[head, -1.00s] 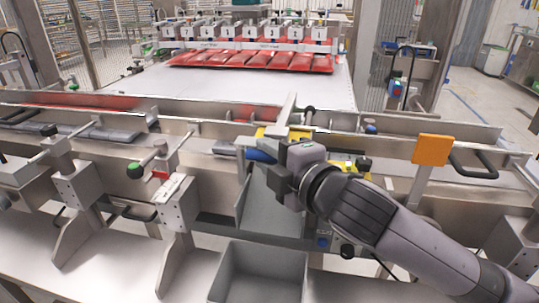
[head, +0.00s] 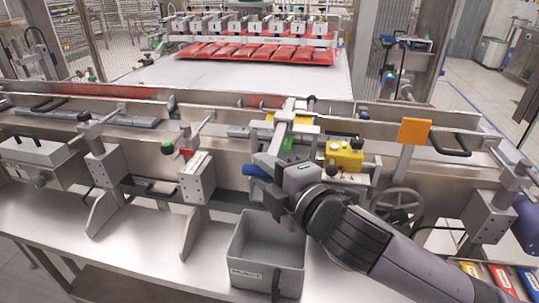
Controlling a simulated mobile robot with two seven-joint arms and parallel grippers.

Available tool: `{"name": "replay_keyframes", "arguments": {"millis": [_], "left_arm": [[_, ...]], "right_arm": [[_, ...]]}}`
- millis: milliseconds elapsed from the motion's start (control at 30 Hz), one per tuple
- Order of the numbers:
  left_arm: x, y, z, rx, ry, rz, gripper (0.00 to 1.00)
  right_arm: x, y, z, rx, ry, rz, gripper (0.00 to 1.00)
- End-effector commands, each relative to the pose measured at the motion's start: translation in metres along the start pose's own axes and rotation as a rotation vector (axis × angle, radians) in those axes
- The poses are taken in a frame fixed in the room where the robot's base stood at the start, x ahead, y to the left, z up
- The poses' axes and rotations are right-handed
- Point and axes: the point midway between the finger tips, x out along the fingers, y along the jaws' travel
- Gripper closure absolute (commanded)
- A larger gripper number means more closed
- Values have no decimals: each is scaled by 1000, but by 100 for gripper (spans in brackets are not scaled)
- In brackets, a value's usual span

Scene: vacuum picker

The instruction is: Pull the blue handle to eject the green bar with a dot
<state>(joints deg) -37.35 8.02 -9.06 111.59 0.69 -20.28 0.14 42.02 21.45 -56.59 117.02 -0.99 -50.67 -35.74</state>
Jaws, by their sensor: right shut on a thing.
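The blue handle (head: 254,170) is just left of my right gripper (head: 264,181), at the front of the metal conveyor rail. My right gripper is shut on the blue handle; its body hides part of the handle and the fingertips. A small green piece (head: 288,143), possibly the green bar, shows behind the gripper among metal parts, below a yellow-and-metal block. It is too small to tell whether it has a dot. My left gripper is out of view.
A grey open bin (head: 265,268) stands below my right gripper. A yellow block (head: 344,156) and a handwheel (head: 397,207) are to the right, with an orange plate (head: 414,131) above.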

Motion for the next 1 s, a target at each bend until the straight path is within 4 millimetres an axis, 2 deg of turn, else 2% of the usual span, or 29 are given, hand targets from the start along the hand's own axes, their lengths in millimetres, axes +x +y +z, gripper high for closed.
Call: {"name": "replay_keyframes", "arguments": {"millis": [33,167,467,500,533,833,1000], "left_arm": [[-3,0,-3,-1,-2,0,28],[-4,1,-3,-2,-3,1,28],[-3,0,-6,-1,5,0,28],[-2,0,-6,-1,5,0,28],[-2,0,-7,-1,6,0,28],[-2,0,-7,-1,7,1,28],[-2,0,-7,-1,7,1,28]], "right_arm": [[-6,-4,-7,7,3,-12,100],[-14,-6,-14,8,2,-11,100],[-16,-9,-17,11,6,-14,100],[-16,-9,-17,11,6,-13,67],[-16,-9,-17,10,6,-13,57],[-15,-5,-15,6,2,-4,55],[-26,-5,-14,5,2,-4,55]]}}
